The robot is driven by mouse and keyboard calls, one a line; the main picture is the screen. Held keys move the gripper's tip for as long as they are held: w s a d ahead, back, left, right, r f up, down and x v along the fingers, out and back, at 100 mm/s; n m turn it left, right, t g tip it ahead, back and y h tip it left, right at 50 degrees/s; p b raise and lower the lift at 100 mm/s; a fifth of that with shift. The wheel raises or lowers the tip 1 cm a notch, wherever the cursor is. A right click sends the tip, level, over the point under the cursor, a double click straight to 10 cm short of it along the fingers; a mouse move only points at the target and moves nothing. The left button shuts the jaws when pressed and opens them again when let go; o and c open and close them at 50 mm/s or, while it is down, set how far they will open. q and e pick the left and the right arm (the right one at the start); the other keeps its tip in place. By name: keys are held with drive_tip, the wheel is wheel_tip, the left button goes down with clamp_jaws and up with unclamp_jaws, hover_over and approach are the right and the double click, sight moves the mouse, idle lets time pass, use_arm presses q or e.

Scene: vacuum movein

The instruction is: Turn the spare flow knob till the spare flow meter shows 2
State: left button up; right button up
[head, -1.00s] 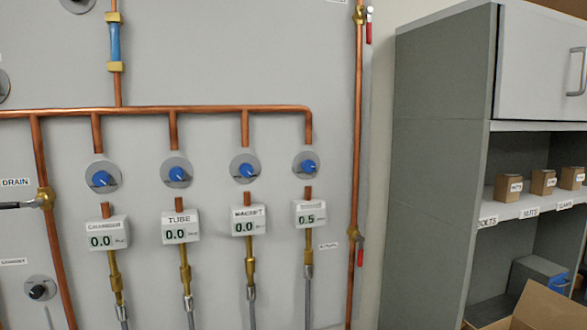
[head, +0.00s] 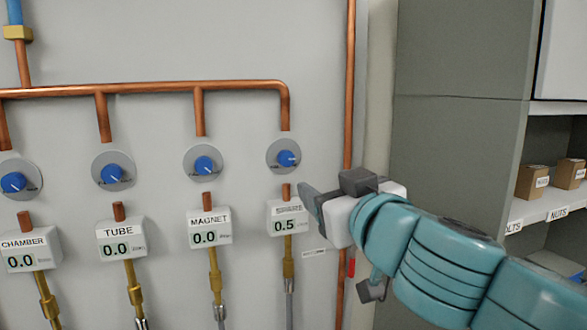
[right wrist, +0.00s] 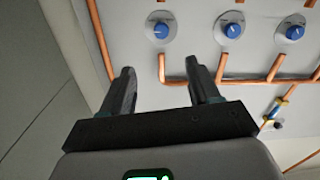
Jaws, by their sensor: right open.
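The spare flow knob (head: 287,158) is the rightmost blue knob on a round grey plate in the head view. The spare flow meter (head: 287,224) below it reads 0.5; its name label is too small to read. My right gripper (head: 318,198) is to the lower right of the knob, beside the meter, apart from the knob and holding nothing. In the right wrist view, its two fingers (right wrist: 161,78) are spread, and what looks like the spare knob (right wrist: 160,29) is beyond the gap between them. My left gripper is out of view.
The magnet (head: 209,232), tube (head: 122,243) and chamber (head: 28,252) meters each read 0.0. A copper manifold pipe (head: 190,86) runs above the knobs. A vertical copper pipe (head: 349,90) stands right of the spare knob. A grey cabinet (head: 460,120) is at the right.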

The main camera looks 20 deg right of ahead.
drive_tip(key=p, duration=0.1)
approach(287, 158)
drive_tip(key=w+p, duration=0.1)
drive_tip(key=w, duration=0.1)
drive_tip(key=w+p, duration=0.1)
drive_tip(key=w, duration=0.2)
drive_tip(key=w+p, duration=0.2)
drive_tip(key=shift+w+a+f, duration=0.1)
drive_tip(key=shift+w+a, duration=0.1)
drive_tip(key=shift+a, duration=0.05)
drive_tip(key=shift+w, duration=0.15)
drive_tip(key=shift+d+r+p, duration=0.2)
drive_tip(key=shift+d+p, duration=0.05)
drive_tip(key=shift+p, duration=0.05)
drive_tip(key=shift+w+a+f, duration=0.15)
drive_tip(key=shift+w+f, duration=0.15)
drive_tip(key=shift+w, duration=0.3)
drive_tip(key=shift+a, duration=0.1)
drive_tip(key=shift+c, duration=0.5)
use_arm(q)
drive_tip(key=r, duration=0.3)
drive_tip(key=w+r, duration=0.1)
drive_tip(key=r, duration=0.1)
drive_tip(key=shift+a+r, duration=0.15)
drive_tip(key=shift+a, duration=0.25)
use_arm(e)
drive_tip(key=shift+s+r, duration=0.15)
drive_tip(key=shift+s, duration=0.1)
drive_tip(key=c, duration=0.9)
